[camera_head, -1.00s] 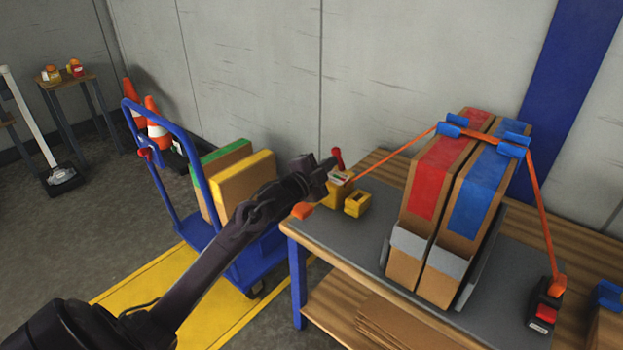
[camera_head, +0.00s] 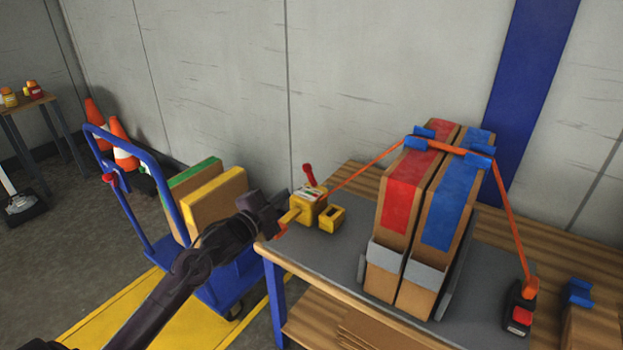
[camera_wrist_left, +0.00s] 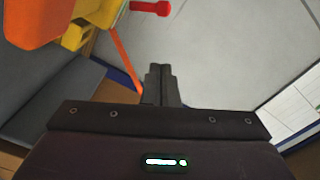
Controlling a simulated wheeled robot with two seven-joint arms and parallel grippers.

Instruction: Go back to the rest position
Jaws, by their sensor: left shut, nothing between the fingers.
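My left gripper (camera_head: 272,207) is shut and empty, just left of the yellow ratchet (camera_head: 308,206) at the table's left end. Its closed fingers show in the left wrist view (camera_wrist_left: 161,82). The ratchet has a red handle (camera_head: 309,174) pointing up, and the handle also shows in the wrist view (camera_wrist_left: 150,8). An orange strap (camera_head: 365,167) runs from the ratchet over two upright cartons, one with a red band (camera_head: 410,185) and one with a blue band (camera_head: 447,205). My right gripper is not in view.
The table (camera_head: 330,257) has a grey mat and wooden edges. A blue cart (camera_head: 150,163) with flat boxes (camera_head: 214,200) stands to its left, near the arm. Traffic cones (camera_head: 120,145) stand behind the cart. A black-and-red buckle (camera_head: 520,315) lies at the table's right.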

